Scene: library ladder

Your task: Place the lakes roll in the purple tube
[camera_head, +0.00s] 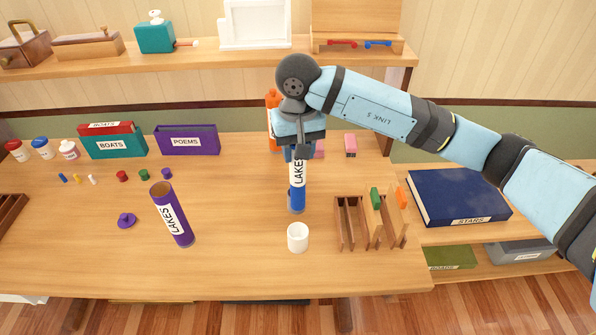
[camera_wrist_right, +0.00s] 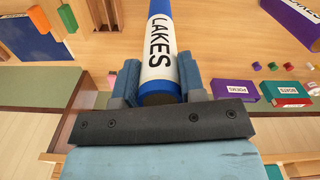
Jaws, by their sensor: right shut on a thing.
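The lakes roll (camera_head: 297,195) is blue with a white band reading LAKES. My right gripper (camera_head: 298,155) is shut on its upper end and holds it upright over the table; I cannot tell how far its lower end is above the wood. In the right wrist view the roll (camera_wrist_right: 160,45) sits between the two blue fingers (camera_wrist_right: 160,85). The purple tube (camera_head: 173,215), labelled LAKES, stands on the table to the left of the roll, its brown top opening uncovered. A purple cap (camera_head: 126,220) lies left of the tube. My left gripper is not in view.
A purple POEMS box (camera_head: 187,140) and teal BOATS box (camera_head: 114,144) stand behind the tube. Table between tube and roll is clear.

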